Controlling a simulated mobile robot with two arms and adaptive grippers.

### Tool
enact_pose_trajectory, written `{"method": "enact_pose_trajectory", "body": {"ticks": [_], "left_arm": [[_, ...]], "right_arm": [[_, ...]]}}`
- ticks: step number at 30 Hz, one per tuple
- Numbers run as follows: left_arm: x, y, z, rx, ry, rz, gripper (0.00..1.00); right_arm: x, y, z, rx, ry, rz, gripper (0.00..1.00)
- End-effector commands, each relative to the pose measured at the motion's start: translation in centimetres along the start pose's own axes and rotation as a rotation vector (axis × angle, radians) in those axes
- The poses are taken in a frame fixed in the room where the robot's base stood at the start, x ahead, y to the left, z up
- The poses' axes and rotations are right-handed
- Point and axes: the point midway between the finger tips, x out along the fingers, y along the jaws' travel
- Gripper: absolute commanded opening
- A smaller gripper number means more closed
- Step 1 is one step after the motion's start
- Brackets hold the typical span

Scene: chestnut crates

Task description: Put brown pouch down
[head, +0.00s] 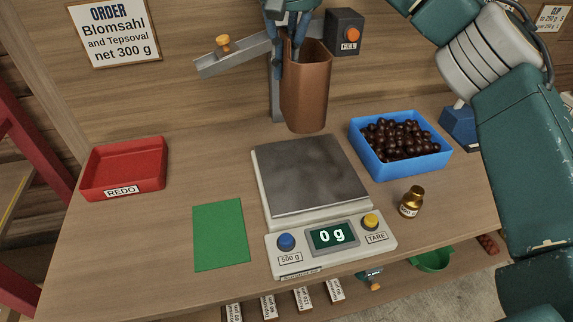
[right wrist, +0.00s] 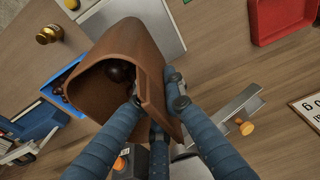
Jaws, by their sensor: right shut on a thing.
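The brown pouch (head: 307,90) is upright in the head view, just behind the scale's plate. My right gripper (head: 291,50) is shut on its rim at the left side. In the right wrist view the pouch (right wrist: 115,45) gapes open with at least one dark chestnut inside, and my right fingers (right wrist: 157,92) pinch its wall. I cannot tell whether its bottom is clear of the table. The scale (head: 310,175) has a bare grey plate, and its display reads 0 g. My left gripper is out of view.
A blue crate (head: 440,157) of chestnuts stands right of the scale, with a small brass-coloured bottle (head: 412,202) in front. A green mat (head: 221,235) lies bare on the left. The red REDO tray (head: 95,185) is empty. A FILL box (head: 345,30) and metal chute (head: 235,62) are behind.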

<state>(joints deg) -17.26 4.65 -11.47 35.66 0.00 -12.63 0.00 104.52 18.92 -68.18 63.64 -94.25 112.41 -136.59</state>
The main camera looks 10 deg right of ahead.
Motion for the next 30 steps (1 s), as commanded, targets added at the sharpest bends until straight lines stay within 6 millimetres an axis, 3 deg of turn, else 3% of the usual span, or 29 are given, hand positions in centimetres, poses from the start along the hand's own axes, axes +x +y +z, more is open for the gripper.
{"method": "enact_pose_trajectory", "body": {"ticks": [15, 26, 30], "left_arm": [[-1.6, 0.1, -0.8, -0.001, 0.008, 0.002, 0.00], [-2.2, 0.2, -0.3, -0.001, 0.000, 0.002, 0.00], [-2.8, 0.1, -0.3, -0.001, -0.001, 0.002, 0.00]], "right_arm": [[12.5, 0.4, 2.0, 0.001, -0.004, 0.001, 0.00], [15.8, 0.5, 2.5, 0.001, -0.002, 0.000, 0.00], [18.0, 0.6, 2.8, 0.002, -0.004, 0.000, 0.00]]}}
